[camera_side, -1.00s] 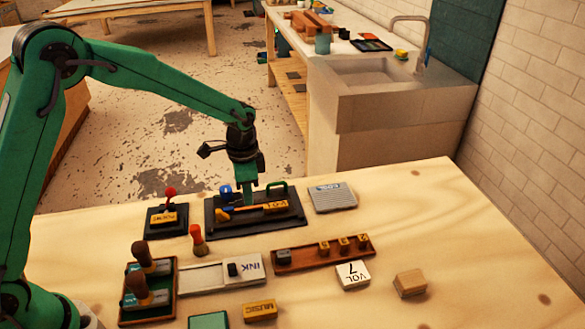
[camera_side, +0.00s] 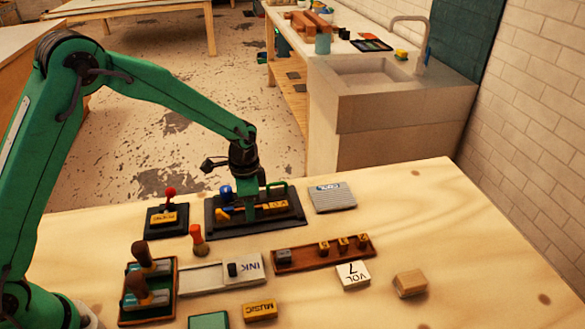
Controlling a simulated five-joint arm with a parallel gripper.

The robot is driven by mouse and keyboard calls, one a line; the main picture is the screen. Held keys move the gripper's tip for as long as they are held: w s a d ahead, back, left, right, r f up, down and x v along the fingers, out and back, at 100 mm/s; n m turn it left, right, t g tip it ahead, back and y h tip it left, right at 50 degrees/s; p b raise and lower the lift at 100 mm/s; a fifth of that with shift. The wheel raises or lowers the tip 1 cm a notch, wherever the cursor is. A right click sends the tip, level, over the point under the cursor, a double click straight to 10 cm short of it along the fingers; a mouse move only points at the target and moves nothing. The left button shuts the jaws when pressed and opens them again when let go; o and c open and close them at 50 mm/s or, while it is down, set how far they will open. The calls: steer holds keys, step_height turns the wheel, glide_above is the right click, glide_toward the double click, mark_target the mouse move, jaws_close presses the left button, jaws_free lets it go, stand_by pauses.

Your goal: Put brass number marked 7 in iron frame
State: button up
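The dark iron frame (camera_side: 295,219) lies flat at the back of the table, with a green handle and a blue knob on it. Brass letter pieces (camera_side: 277,207) sit in it, partly hidden by my gripper. My gripper (camera_side: 250,217) points down in front of these letters, at the middle of the frame. Its fingers are too small to tell open from shut, or whether it holds anything. A brown wooden tray (camera_side: 300,262) in front holds several small brass pieces (camera_side: 343,243) and a grey block (camera_side: 283,255). I cannot read which piece is marked 7.
A white card reading VOL 7 (camera_side: 352,275) lies before the tray. A wooden block (camera_side: 410,283), an INK pad (camera_side: 245,267), a stamp rack (camera_side: 148,290), a MUSIC block (camera_side: 260,311) and a grey COAL-like tin (camera_side: 332,197) surround it. The right of the table is clear.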

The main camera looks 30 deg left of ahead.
stand_by(0.3)
step_height(320, 180, up, 12)
steer(key=shift+r, duration=0.15)
stand_by(0.6)
stand_by(0.5)
steer(key=s+a+r+n+t, duration=0.3)
steer(key=s+a+r+n, duration=0.15)
steer(key=s+r, duration=0.6)
steer(key=s+a+n+t, duration=0.1)
steer(key=s+a+n, duration=0.1)
steer(key=s, duration=0.5)
steer(key=s+a+n+t, duration=0.1)
steer(key=s+n, duration=0.1)
steer(key=s, duration=0.5)
steer(key=shift+s+a+t, duration=0.3)
steer(key=shift+a, duration=0.1)
